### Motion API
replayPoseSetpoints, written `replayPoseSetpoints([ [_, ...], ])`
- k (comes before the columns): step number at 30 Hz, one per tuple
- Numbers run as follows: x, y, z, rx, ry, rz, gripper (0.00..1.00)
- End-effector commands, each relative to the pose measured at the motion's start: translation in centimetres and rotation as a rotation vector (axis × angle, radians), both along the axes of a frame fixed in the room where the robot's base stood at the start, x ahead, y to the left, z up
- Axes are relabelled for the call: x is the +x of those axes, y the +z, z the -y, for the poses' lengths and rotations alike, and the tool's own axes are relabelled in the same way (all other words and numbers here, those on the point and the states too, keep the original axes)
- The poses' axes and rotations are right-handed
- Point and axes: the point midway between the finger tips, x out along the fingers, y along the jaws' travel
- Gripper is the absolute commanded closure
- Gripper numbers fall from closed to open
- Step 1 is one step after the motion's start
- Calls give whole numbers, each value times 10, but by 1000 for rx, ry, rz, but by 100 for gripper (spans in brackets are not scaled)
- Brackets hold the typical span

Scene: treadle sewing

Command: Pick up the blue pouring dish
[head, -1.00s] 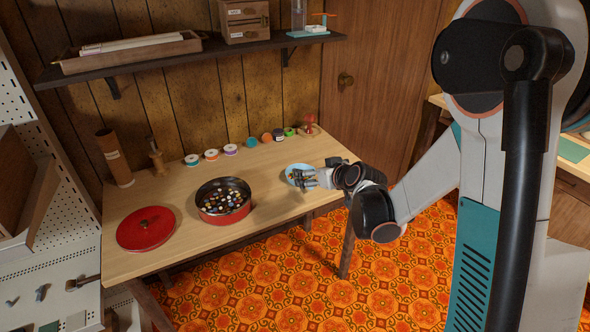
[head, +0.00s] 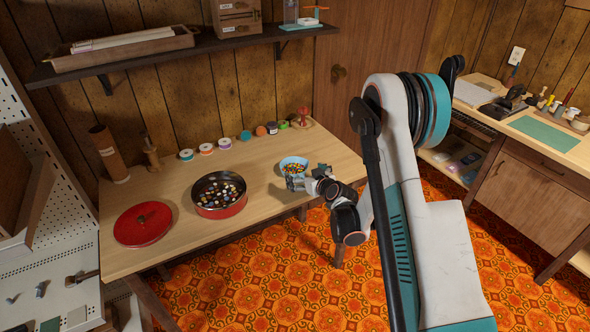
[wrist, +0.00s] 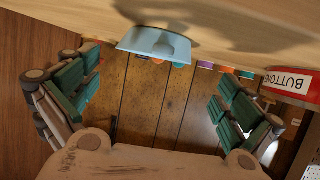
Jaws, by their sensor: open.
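The blue pouring dish (head: 295,158) stands upright on the wooden table near its right front edge. It holds many small coloured pieces. In the wrist view the dish (wrist: 155,44) appears at the top, inverted, with a shadow across its side. My gripper (head: 297,182) is at the near side of the dish, low over the table edge. In the wrist view its green-padded fingers (wrist: 158,92) are spread wide and nothing is between them. The dish lies ahead, beyond the fingertips, left of centre. The head view does not show whether they touch.
A red button tin (head: 220,205) stands open left of the dish, with its red lid (head: 143,223) further left. Thread spools (head: 206,149) and small jars line the back. A red-topped stand (head: 303,119) is behind the dish. A shelf (head: 180,55) hangs above.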

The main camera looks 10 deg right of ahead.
Motion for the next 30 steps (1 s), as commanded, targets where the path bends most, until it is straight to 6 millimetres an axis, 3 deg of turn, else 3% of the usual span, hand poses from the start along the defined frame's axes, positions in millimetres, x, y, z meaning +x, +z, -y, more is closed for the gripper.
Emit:
replayPoseSetpoints([
  [3,16,-9,-4,-1,0,0,0],
  [11,32,-15,-7,0,0,0,0],
  [19,65,-30,-12,-1,0,0,0],
  [29,72,-30,-14,0,-1,0,0],
  [30,72,-30,-14,0,-1,0,7],
])
